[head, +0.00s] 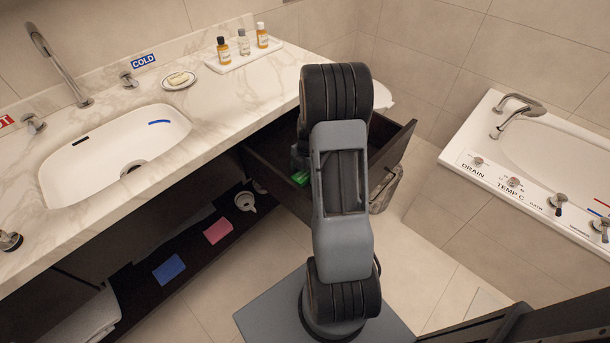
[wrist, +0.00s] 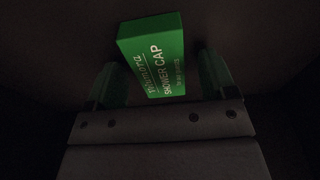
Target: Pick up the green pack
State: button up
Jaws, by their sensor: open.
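The green pack (wrist: 152,55), a flat box printed "SHOWER CAP", lies slightly tilted in the wrist view. It sits ahead of my gripper (wrist: 160,76), between the lines of its two fingers. The fingers are open, with a gap on each side of the pack. In the head view a bit of the green pack (head: 301,178) shows inside the open dark drawer (head: 394,147). My arm hides most of the drawer's inside and nearly all of my gripper there.
The marble counter (head: 225,100) with a sink (head: 110,150) is at the left. A tray (head: 240,58) holds small bottles. A lower shelf holds a pink box (head: 218,230), a blue box (head: 169,269) and a white cup (head: 245,201). A bathtub (head: 560,165) stands at the right.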

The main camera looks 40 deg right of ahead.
jog(key=c, duration=1)
jog(key=shift+r, duration=0.15)
